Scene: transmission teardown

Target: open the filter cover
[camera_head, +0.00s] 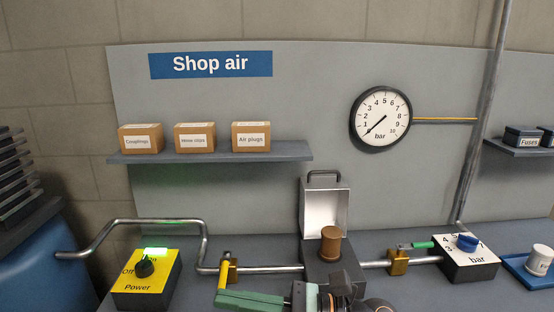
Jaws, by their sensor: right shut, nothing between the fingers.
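The filter housing (318,272) is a dark grey box on the bench, right of the picture's middle. Its cover (325,208) stands upright behind it, swung open, with its pale inner face toward me and a dark handle (325,174) on top. A brown cylindrical filter (330,244) stands in the opening of the housing. My right gripper (222,299) is at the bottom edge, in front and left of the housing, with its green fingers pointing left. It is shut, empty and apart from the cover. My left gripper is not in view.
A yellow power box (147,281) with a lit green lamp stands left. A valve with a yellow lever (224,270) is close to my fingers. A green-levered valve (398,260) and a regulator box (468,262) stand right. The gauge (381,118) needle points near zero.

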